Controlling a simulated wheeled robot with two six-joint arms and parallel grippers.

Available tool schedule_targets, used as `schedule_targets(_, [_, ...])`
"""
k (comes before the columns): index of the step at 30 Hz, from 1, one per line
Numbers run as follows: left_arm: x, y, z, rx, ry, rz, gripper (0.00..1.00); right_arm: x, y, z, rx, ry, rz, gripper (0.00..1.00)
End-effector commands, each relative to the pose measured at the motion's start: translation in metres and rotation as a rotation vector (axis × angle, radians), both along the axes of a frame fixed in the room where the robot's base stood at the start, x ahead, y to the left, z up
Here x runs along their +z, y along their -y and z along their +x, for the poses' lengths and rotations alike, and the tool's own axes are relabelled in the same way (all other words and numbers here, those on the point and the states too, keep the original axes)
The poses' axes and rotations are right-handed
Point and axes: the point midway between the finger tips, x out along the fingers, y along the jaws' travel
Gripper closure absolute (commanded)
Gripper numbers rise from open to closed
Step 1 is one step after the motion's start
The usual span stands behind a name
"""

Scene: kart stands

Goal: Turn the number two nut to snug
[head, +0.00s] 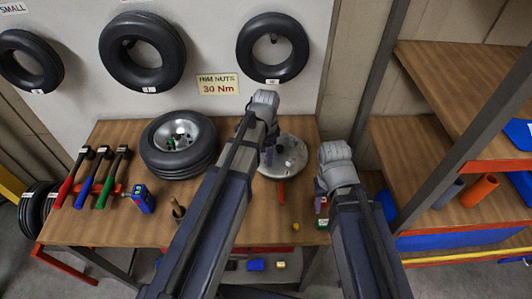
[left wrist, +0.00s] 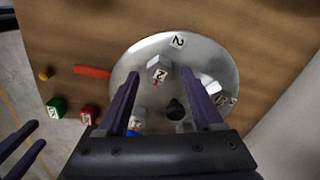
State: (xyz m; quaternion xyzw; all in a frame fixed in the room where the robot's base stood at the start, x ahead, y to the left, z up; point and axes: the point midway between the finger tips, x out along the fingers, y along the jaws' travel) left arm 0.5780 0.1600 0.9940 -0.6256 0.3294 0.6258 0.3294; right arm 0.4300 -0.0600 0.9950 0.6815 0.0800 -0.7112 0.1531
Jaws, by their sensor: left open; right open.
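The round silver hub plate (head: 292,170) lies on the bench; in the left wrist view it (left wrist: 205,55) carries several nuts and a dark centre knob (left wrist: 175,108). The grey number two nut (left wrist: 158,68) stands on the plate beside a printed 2 (left wrist: 177,40). My left gripper (head: 268,155) is over the plate, open, its fingertips (left wrist: 160,80) to either side of the nut's near edge; contact cannot be told. My right gripper (head: 321,190) is open at the plate's right, its fingers partly hidden. Other nuts on the plate are partly hidden by my fingers and palm.
A red bar (head: 281,192) lies before the plate. A wheel (head: 180,145), a blue tool (head: 142,198) and coloured wrenches (head: 97,178) lie left. A shelf rack (head: 430,165) stands right.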

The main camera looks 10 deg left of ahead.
Motion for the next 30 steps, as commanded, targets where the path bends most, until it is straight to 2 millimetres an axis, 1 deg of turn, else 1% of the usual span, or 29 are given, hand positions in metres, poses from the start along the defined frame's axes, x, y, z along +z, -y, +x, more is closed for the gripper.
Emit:
schedule_targets(5, [0.006, 0.000, 0.000, 0.000, 0.000, 0.000, 0.32, 0.006, 0.000, 0.000, 0.000, 0.000, 0.000, 0.50])
schedule_targets(8, [0.014, 0.000, 0.000, 0.000, 0.000, 0.000, 0.32, 0.014, 0.000, 0.000, 0.000, 0.000, 0.000, 0.50])
schedule_targets(22, [0.072, 0.000, 0.000, 0.000, 0.000, 0.000, 0.32, 0.072, 0.000, 0.000, -0.003, 0.000, 0.001, 0.50])
schedule_targets(25, [0.078, 0.000, 0.000, 0.000, 0.000, 0.000, 0.32, 0.078, 0.000, 0.000, -0.005, 0.000, 0.001, 0.50])
schedule_targets(30, [0.078, 0.000, 0.000, 0.000, 0.000, 0.000, 0.32, 0.078, 0.000, 0.000, -0.006, 0.000, 0.001, 0.50])
